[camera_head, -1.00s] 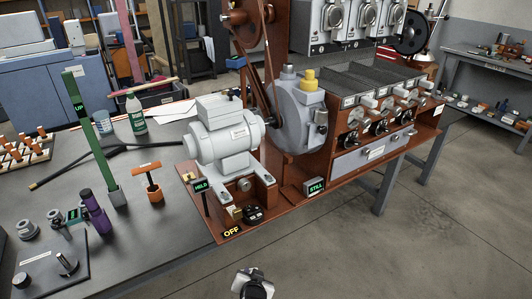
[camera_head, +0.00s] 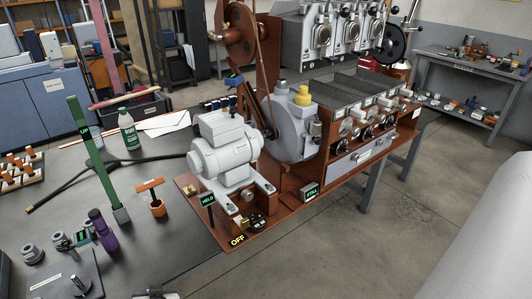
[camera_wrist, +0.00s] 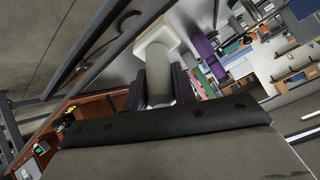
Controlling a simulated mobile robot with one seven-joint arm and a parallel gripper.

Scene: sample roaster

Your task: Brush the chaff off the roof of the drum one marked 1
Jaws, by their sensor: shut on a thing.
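My gripper (camera_wrist: 158,84) is shut on a pale, cream-coloured shaft with a wider whitish end (camera_wrist: 158,38) in the wrist view. The dark fingers press on both sides of it. I cannot tell for sure that it is a brush, and its far end is not clear. In the head view, a row of grey metal drums (camera_head: 318,36) stands at the back on the red-brown machine. Their tops are partly cut off by the picture edge. I cannot read a number 1 on any of them, and no chaff can be made out. The gripper is well apart from the drums.
A grey motor (camera_head: 222,150) and belt wheels (camera_head: 240,35) stand left of the drums. Ribbed trays (camera_head: 350,85) lie in front of them. A dark bench (camera_head: 130,240) holds a green post (camera_head: 93,150) and a bottle (camera_head: 128,130). Open floor (camera_head: 390,235) lies at right.

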